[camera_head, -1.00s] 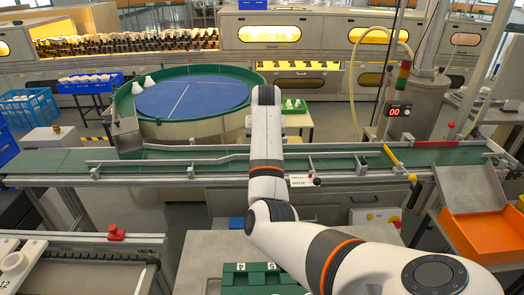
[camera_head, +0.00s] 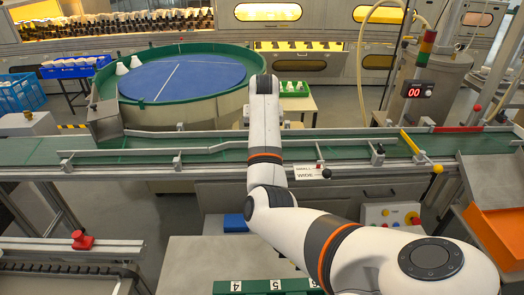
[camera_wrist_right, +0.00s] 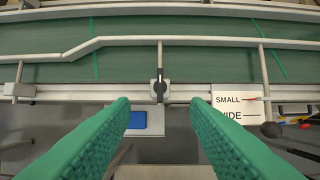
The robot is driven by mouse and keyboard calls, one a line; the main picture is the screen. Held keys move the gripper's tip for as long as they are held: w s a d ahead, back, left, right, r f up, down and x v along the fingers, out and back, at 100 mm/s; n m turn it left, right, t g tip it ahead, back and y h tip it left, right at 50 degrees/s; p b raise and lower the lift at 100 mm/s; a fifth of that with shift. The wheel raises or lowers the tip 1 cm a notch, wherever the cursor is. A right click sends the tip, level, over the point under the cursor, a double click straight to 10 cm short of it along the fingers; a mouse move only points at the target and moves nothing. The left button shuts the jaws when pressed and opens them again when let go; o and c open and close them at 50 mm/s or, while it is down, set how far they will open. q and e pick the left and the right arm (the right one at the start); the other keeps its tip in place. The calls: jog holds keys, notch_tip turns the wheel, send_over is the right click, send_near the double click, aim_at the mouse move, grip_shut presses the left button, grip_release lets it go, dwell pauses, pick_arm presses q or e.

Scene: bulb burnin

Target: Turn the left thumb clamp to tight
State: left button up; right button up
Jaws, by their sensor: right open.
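In the right wrist view a thumb clamp with a small dark upright knob (camera_wrist_right: 160,87) sits on the near edge of the conveyor, at the foot of a rail post. My right gripper (camera_wrist_right: 160,105) has two green ribbed fingers spread wide, with the clamp seen in the gap between their tips. Nothing is held, and I see no finger touching the clamp. In the head view my right arm reaches forward over the conveyor and hides its gripper and this clamp. My left gripper is not in view.
A SMALL/WIDE sign (camera_wrist_right: 237,103) with a dark ball lever stands right of the clamp. A plain bracket (camera_wrist_right: 18,90) is to its left. The guide rail (camera_wrist_right: 190,41) runs over the green belt (camera_head: 40,151). A round blue table (camera_head: 194,77) stands behind.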

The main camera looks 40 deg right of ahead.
jog(key=b+x, duration=0.1)
jog(key=x, duration=0.9)
jog(key=shift+d+f, duration=0.1)
jog(key=shift+f, duration=0.2)
grip_shut()
